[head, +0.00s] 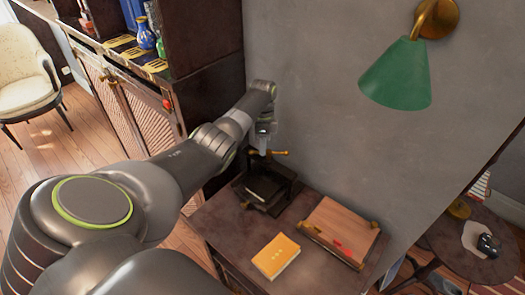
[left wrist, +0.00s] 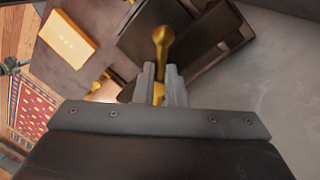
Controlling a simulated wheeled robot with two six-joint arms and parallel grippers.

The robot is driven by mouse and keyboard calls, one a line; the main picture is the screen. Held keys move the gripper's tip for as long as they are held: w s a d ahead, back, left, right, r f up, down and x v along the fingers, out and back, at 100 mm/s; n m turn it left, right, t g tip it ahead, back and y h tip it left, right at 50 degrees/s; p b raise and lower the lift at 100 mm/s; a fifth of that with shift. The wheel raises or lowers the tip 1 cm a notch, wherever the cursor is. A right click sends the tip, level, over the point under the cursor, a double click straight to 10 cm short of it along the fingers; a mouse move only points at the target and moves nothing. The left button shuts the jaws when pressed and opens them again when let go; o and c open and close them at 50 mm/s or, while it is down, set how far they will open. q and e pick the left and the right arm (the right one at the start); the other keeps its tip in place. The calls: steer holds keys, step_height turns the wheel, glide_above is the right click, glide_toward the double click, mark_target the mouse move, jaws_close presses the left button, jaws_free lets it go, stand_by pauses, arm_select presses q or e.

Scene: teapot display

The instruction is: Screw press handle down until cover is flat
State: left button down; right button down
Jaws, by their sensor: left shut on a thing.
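The screw press (head: 265,188) stands on a small dark table against the grey wall, a black frame with a brass handle (head: 278,153) on top. My left gripper (head: 262,150) reaches down over it from above. In the left wrist view the brass handle (left wrist: 162,42) shows between the fingers of my left gripper (left wrist: 161,82), which is shut on it. The dark press body (left wrist: 185,45) lies beyond the fingers. A dark slab, which may be the cover, sits inside the press; I cannot tell whether it is flat. My right gripper is not in view.
A yellow book (head: 276,256) and a wooden board with brass fittings (head: 340,228) lie on the table (head: 225,222) near the press. A green wall lamp (head: 398,76) hangs above right. A cabinet with bottles stands at left.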

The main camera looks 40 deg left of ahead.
arm_select(q)
steer(key=m, duration=0.2)
steer(key=w+m+b, duration=0.1)
steer(key=shift+m+y, duration=0.3)
steer(key=shift+m, duration=0.1)
steer(key=m, duration=0.3)
steer(key=shift+w+r+m+y, duration=0.1)
steer(key=shift+w+m+y, duration=0.2)
steer(key=shift+y, duration=0.1)
steer(key=m, duration=0.2)
steer(key=shift+w+d+m, duration=0.15)
steer(key=shift+w+m, duration=0.05)
steer(key=shift+m, duration=0.2)
steer(key=shift+w+d+m+y+p, duration=0.1)
steer(key=shift+m+y+p, duration=0.2)
steer(key=shift+m, duration=0.65)
steer(key=shift+w+d+m+y+p, duration=0.1)
steer(key=shift+m+y+p, duration=0.15)
steer(key=shift+m, duration=0.7)
steer(key=c, duration=1.5)
jaws_free()
step_height(320, 180, up, 12)
steer(key=w+d+b, duration=0.1)
steer(key=w+b, duration=0.1)
steer(key=shift+d+b, duration=0.25)
steer(key=shift+b, duration=0.1)
